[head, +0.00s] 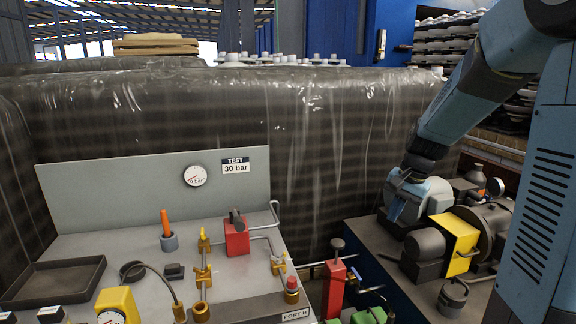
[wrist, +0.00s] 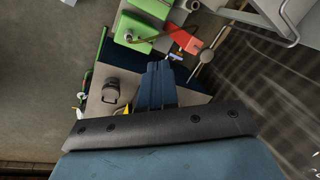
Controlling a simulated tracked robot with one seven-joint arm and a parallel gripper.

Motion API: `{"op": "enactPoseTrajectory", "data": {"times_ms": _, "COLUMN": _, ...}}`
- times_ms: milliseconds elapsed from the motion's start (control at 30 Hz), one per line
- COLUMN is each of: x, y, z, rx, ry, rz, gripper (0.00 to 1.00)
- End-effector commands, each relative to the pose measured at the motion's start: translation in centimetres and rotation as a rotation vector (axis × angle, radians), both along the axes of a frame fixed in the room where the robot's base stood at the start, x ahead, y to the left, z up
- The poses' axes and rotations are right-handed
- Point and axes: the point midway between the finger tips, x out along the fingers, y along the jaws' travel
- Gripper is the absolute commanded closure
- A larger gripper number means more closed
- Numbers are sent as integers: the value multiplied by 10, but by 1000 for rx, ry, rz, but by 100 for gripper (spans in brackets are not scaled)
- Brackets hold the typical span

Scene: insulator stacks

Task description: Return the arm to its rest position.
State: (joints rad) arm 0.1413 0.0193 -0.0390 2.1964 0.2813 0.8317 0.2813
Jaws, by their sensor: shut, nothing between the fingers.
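My arm comes down from the upper right of the head view. My gripper (head: 398,212) ends low, above or in front of the pump unit (head: 460,247) on the right; I cannot tell whether it touches anything there. In the wrist view my gripper (wrist: 160,66) points up the picture, its blue fingers together with nothing between them. Beyond the fingertips are a red block (wrist: 183,40) and a green block (wrist: 135,28).
A grey test bench (head: 120,262) with a gauge panel (head: 130,193), red valve block (head: 237,238) and brass fittings fills the left. A dark wrapped stack (head: 320,120) stands behind. The dark base (head: 365,240) carries the pump unit. Grey floor (wrist: 45,80) is open at left in the wrist view.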

Motion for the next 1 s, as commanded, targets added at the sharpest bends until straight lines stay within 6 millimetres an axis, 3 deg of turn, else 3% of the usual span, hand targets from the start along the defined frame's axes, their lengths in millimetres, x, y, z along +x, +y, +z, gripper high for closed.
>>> {"op": "enactPoseTrajectory", "data": {"times_ms": 200, "x": -43, "y": 15, "z": 41, "rx": -61, "ry": -86, "rz": 124, "gripper": 100}}
{"op": "enactPoseTrajectory", "data": {"times_ms": 500, "x": -104, "y": 30, "z": 80, "rx": -156, "ry": -194, "rz": 286, "gripper": 100}}
{"op": "enactPoseTrajectory", "data": {"times_ms": 1000, "x": -203, "y": 41, "z": 109, "rx": -331, "ry": -356, "rz": 519, "gripper": 100}}
